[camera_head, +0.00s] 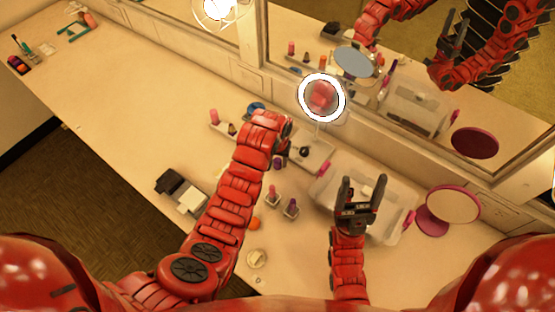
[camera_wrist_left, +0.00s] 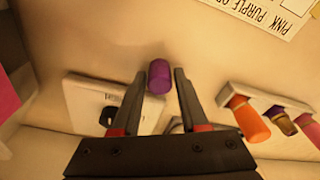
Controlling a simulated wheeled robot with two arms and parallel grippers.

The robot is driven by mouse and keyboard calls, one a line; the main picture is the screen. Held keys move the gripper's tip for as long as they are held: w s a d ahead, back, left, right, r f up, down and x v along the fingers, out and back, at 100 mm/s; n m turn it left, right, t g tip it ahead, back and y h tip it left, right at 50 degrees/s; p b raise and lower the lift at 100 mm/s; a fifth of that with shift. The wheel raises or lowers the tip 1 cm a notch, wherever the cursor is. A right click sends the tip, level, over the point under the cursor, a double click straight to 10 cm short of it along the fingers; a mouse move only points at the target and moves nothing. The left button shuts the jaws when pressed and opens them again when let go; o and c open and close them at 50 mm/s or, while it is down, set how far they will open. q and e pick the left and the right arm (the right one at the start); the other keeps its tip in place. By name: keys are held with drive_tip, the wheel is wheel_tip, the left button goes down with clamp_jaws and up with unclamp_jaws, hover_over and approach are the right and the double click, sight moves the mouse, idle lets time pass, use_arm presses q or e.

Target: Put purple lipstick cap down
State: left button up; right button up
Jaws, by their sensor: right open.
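The purple lipstick cap (camera_wrist_left: 160,76) sits between the fingertips of my left gripper (camera_wrist_left: 160,78) in the left wrist view. The fingers appear closed on its sides, over a bare, pale part of the counter. Its height above the counter is hard to judge. In the head view my left gripper (camera_head: 280,145) is mostly hidden behind its own wrist, with a small purple spot below it. My right gripper (camera_head: 362,185) is open and empty, over the front of a clear tray (camera_head: 385,225).
A white rack (camera_wrist_left: 265,98) holds orange, purple and pink lipsticks. A printed card (camera_wrist_left: 265,12) lies nearby. Two small lipstick-like pieces (camera_head: 291,208) stand on the counter (camera_head: 130,95). A lit round mirror (camera_head: 321,97) and a pink-framed mirror (camera_head: 452,205) stand near the wall mirror.

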use_arm(q)
drive_tip(key=shift+o, duration=1.4)
drive_tip(key=shift+r, duration=0.1)
